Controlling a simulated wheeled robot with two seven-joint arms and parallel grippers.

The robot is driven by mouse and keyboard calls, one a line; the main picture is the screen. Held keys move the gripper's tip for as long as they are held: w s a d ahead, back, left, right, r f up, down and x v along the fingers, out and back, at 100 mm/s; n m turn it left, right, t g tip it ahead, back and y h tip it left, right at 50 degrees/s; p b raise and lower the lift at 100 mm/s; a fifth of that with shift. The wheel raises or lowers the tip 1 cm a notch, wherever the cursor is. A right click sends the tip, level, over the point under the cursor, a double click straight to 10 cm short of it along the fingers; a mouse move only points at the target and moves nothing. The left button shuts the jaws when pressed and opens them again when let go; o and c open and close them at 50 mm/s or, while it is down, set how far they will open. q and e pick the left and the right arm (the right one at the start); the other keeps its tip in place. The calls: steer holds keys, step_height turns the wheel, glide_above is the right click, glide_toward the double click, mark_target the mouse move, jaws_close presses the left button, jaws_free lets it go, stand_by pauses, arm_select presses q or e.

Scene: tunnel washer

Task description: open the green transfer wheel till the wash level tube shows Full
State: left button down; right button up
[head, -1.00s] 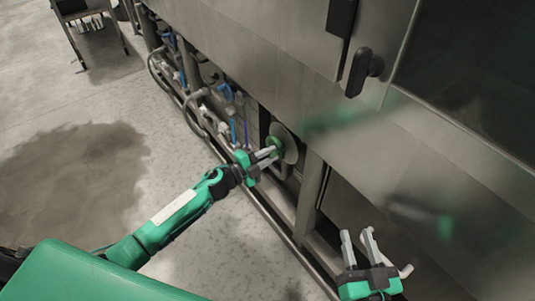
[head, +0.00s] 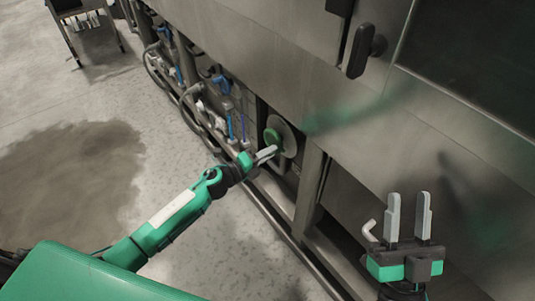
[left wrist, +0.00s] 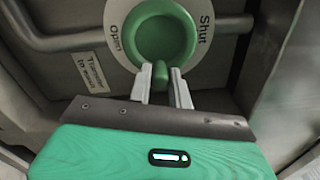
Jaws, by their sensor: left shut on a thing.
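The green transfer wheel (head: 273,137) sits on a round pale plate low on the machine's side. In the left wrist view the wheel (left wrist: 161,32) shows with its plate marked "Open" on the left and "Shut" on the right. A small green knob (left wrist: 161,73) stands out at the wheel's bottom. My left gripper (head: 268,153) is at the wheel, and in the left wrist view its fingers (left wrist: 161,84) are closed around the knob. My right gripper (head: 408,215) is open and empty, in front of the lower panels. I cannot make out the wash level tube.
A label reading "Transfer to wash" (left wrist: 92,82) is beside the wheel. Pipes with blue fittings (head: 225,85) run along the machine's base to the left. A dark door handle (head: 361,50) is above. A wet patch (head: 70,175) lies on the floor; a cart (head: 85,20) stands far left.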

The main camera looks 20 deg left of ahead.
arm_select(q)
steer(key=shift+s+d+f, duration=0.1)
steer(key=shift+f, duration=0.15)
steer(key=c, duration=1.5)
jaws_free()
steer(key=shift+o, duration=1)
steer(key=shift+r, duration=0.15)
arm_select(e)
steer(key=shift+r, duration=0.1)
arm_select(q)
steer(key=p+v, duration=0.1)
steer(key=v, duration=1.2)
steer(key=shift+s+a, duration=0.25)
steer(key=shift+a, duration=0.05)
arm_select(e)
steer(key=f+g, duration=0.1)
steer(key=w+a+f+g, duration=0.1)
steer(key=f, duration=0.1)
steer(key=f+g, duration=0.1)
steer(key=shift+w+a+f, duration=0.25)
steer(key=shift+a+f, duration=0.1)
steer(key=shift+f, duration=0.1)
